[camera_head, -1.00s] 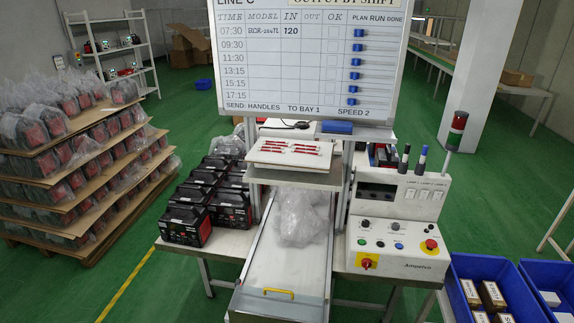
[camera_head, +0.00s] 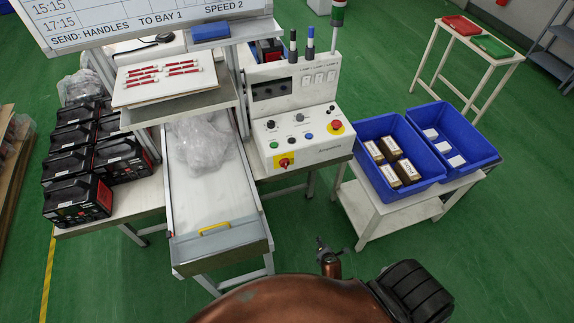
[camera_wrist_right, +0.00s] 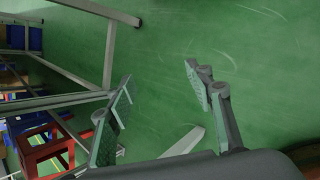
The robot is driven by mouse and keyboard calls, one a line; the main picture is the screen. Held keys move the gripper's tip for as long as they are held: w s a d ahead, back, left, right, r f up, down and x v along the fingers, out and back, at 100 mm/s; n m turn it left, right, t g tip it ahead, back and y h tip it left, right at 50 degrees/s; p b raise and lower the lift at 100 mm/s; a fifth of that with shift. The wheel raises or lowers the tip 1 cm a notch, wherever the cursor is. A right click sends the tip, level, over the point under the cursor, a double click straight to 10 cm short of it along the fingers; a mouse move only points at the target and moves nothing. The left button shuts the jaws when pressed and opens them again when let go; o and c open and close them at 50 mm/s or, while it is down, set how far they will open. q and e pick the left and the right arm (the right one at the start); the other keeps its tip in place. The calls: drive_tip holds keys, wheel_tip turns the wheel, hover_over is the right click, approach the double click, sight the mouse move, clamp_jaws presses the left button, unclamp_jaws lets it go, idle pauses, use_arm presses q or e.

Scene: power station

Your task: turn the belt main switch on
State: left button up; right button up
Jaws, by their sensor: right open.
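The white control box (camera_head: 299,125) stands on the bench right of the short belt conveyor (camera_head: 212,190) in the head view. A red rotary knob on a yellow plate (camera_head: 285,162), which looks like the main switch, is low on its front left. Its on or off setting is too small to tell. A red mushroom button on yellow (camera_head: 336,127) is higher at the right. My right gripper (camera_wrist_right: 160,98) is open and empty over green floor in the right wrist view, with no switch in that view. My left gripper is not in view.
Clear plastic wrap (camera_head: 200,143) lies on the belt. Black battery-like units (camera_head: 77,200) crowd the bench at left. Blue bins (camera_head: 405,135) stand on a low table at right. A red stool (camera_wrist_right: 45,148) shows in the wrist view. Green floor is open in front.

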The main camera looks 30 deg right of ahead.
drive_tip(key=w+a+r+n+t+h+p, duration=0.1)
drive_tip(key=w+r+n+t, duration=0.1)
drive_tip(key=w+r+n, duration=0.5)
drive_tip(key=w+r+t+p, duration=0.1)
drive_tip(key=w+r+t, duration=0.3)
drive_tip(key=r, duration=0.7)
drive_tip(key=n+t, duration=0.4)
drive_tip(key=n, duration=0.4)
approach(286, 167)
drive_tip(key=w, duration=0.2)
drive_tip(key=x, duration=0.3)
drive_tip(key=p+x, duration=0.1)
drive_tip(key=x, duration=0.1)
drive_tip(key=shift+w+d+r, duration=0.1)
drive_tip(key=shift+w+d, duration=0.2)
drive_tip(key=shift+d, duration=0.05)
drive_tip(key=shift+w+d, duration=0.2)
drive_tip(key=shift+w, duration=0.4)
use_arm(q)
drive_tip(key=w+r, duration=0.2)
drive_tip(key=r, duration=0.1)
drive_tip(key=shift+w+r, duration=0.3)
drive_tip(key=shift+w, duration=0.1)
use_arm(e)
drive_tip(key=shift+w, duration=0.1)
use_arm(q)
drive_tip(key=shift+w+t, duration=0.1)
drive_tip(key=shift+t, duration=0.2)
use_arm(e)
drive_tip(key=shift+c, duration=0.3)
